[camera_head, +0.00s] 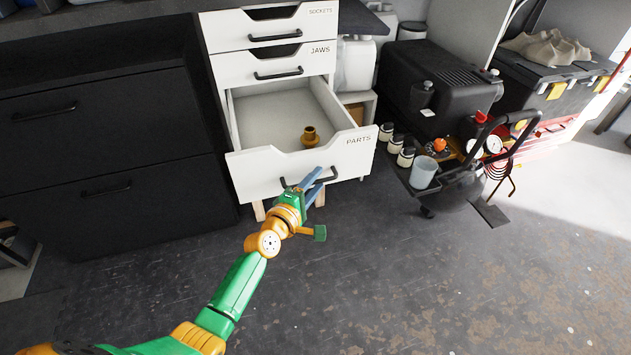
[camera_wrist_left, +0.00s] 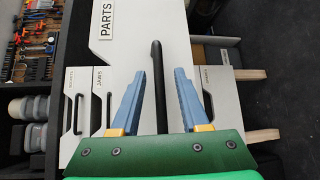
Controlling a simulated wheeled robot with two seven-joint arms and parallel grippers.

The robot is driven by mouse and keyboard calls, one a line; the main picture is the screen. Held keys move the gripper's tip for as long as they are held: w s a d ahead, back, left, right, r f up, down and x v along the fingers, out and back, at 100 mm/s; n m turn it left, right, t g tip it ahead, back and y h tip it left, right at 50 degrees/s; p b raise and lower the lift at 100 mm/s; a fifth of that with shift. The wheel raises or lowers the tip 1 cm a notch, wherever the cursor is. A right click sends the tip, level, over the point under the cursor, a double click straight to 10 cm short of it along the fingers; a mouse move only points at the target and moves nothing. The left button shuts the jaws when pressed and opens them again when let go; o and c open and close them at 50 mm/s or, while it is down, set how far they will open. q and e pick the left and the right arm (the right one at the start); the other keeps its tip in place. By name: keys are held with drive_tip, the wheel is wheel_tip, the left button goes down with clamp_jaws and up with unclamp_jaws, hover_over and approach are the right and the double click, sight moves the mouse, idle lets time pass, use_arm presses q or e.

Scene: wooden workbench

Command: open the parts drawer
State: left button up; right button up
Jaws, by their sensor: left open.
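The white parts drawer (camera_head: 255,172), labelled PARTS, is pulled well out, and its inside shows. A brass-coloured flanged part (camera_head: 310,137) stands in it. Its black bar handle (camera_head: 334,176) is on the front panel. My left gripper (camera_head: 318,178) is at the handle, fingers open. In the left wrist view the two blue fingers (camera_wrist_left: 160,95) are apart, with the black handle (camera_wrist_left: 158,85) running between them; whether either touches it I cannot tell. The drawer front (camera_wrist_left: 120,50) fills the middle of that view. My right gripper is not in view.
The shut JAWS drawer (camera_head: 275,66) and SOCKETS drawer (camera_head: 270,27) are above. Dark cabinets (camera_head: 100,150) stand at left. A black compressor (camera_head: 440,90) with jars and a cup (camera_head: 423,172) stands at right. The floor (camera_head: 400,280) in front is clear.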

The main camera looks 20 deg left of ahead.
use_arm(q)
drive_tip(key=p+v, duration=0.2)
drive_tip(key=v, duration=0.5)
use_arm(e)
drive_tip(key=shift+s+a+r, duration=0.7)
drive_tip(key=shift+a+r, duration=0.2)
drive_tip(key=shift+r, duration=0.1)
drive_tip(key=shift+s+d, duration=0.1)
